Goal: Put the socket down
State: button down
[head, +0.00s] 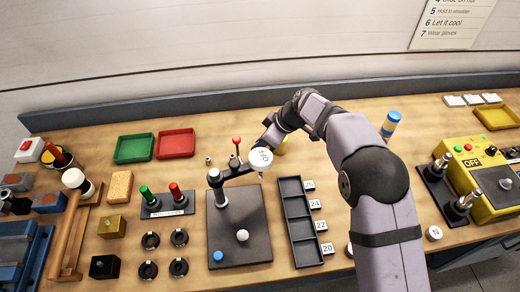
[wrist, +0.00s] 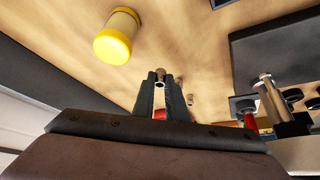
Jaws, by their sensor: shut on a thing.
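In the wrist view my gripper (wrist: 161,88) is shut on a small metal piece, apparently the socket (wrist: 160,75), held between the dark fingertips. Bare wooden bench shows beyond the tips. How high the socket is above the bench I cannot tell. Another small metal piece (head: 207,160) stands on the bench to the left.
A dark plate with a post (head: 240,225) stands in front. A black compartment tray (head: 297,225) with number labels lies to its right. Green (head: 134,148) and red (head: 175,144) trays lie behind left. A yellow cylinder (wrist: 118,37) stands near my gripper. A yellow control box (head: 485,175) is at right.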

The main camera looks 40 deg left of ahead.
jog(key=shift+f+p, duration=0.75)
jog(key=shift+f, duration=1.2)
jog(key=shift+f+b, duration=0.2)
jog(key=shift+b, duration=0.1)
jog(key=c, duration=1.8)
grip_release()
jog(key=shift+o, duration=0.2)
jog(key=shift+r, duration=0.15)
jog(key=shift+r+p, duration=0.15)
jog(key=shift+p, duration=0.25)
jog(key=shift+d+r+b, duration=0.15)
jog(key=shift+b, duration=0.15)
jog(key=s+b+v, duration=0.1)
jog(key=b+v, duration=0.2)
jog(key=v, duration=0.8)
jog(key=shift+w+r+b, duration=0.25)
jog(key=shift+w+b, duration=0.05)
jog(key=shift+w, duration=0.15)
jog(key=shift+d, duration=0.1)
